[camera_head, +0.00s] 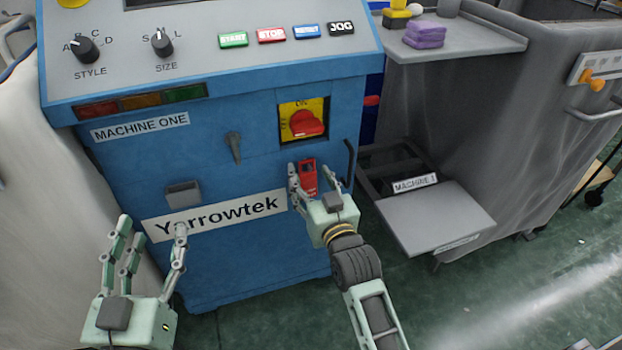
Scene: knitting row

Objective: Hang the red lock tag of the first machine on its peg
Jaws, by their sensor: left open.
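The red lock tag (308,178) shows on the front of the blue first machine (240,265), labelled MACHINE ONE, below the red rotary switch (306,123). My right gripper (312,172) is in front of the machine, its fingers spread on either side of the tag with a gap visible on the tag's right. I cannot tell whether any finger touches it. The gripper hides what is below the tag. A grey peg-like piece (233,147) sticks out of the front, left of the switch. My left gripper (150,240) is open and empty, in front of the machine's lower left.
A small grey holder (183,193) juts from the front above the Yarrowtek sign (215,216). A dark bar (350,162) stands out at the machine's right edge. A grey shelf (435,217) is low on the right. Purple cloths (425,35) lie on the upper shelf.

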